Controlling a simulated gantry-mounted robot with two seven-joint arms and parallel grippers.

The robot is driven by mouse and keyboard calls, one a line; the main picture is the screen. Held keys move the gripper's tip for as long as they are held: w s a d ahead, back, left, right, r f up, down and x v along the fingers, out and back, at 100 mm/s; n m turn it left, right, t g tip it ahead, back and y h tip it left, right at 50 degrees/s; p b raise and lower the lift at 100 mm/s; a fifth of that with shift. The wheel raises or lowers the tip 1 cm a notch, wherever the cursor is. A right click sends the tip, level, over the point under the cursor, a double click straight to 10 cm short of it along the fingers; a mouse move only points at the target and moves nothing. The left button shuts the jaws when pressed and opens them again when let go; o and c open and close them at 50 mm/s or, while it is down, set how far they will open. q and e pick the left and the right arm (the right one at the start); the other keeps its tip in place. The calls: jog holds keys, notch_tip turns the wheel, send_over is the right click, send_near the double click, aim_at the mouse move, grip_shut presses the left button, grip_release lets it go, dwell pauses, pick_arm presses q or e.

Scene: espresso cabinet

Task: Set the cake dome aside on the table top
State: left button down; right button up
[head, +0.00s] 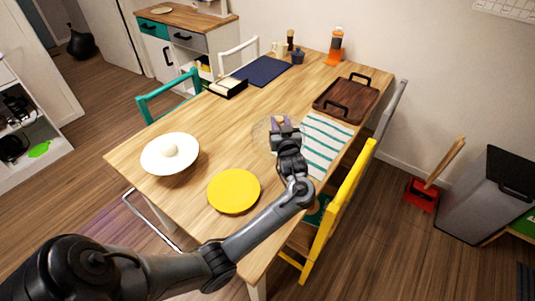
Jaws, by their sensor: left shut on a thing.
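The cake dome (262,134) is a clear, see-through dome near the middle of the table, left of the striped cloth. My left gripper (281,122) is at the dome and shut on its top; the arm hides part of the dome. I cannot tell whether the dome's rim touches the table top (222,133). My right gripper is not in view.
A yellow round plate (233,191) and a white dish (155,158) with a pale round thing lie nearer. A striped cloth (326,140), brown tray (345,100) and blue mat (262,70) lie around. Bare wood shows left of the dome.

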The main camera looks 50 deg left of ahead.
aim_at(257, 153)
pick_arm(q)
jog(key=s+a+f+b, duration=0.3)
jog(key=a+f+b, duration=0.1)
jog(key=a+f, duration=0.7)
jog(key=shift+s, duration=0.4)
jog(key=shift+a+f+b, duration=0.1)
jog(key=shift+f+b, duration=0.05)
jog(key=shift+b, duration=0.15)
jog(key=c, duration=0.8)
grip_release()
jog(key=shift+f, duration=0.1)
jog(key=shift+o, duration=0.2)
jog(key=p+v, duration=0.1)
jog(key=v, duration=0.5)
jog(key=p+v, duration=0.2)
jog(key=v, duration=0.4)
jog(key=shift+w+r, duration=0.1)
jog(key=shift+r, duration=0.15)
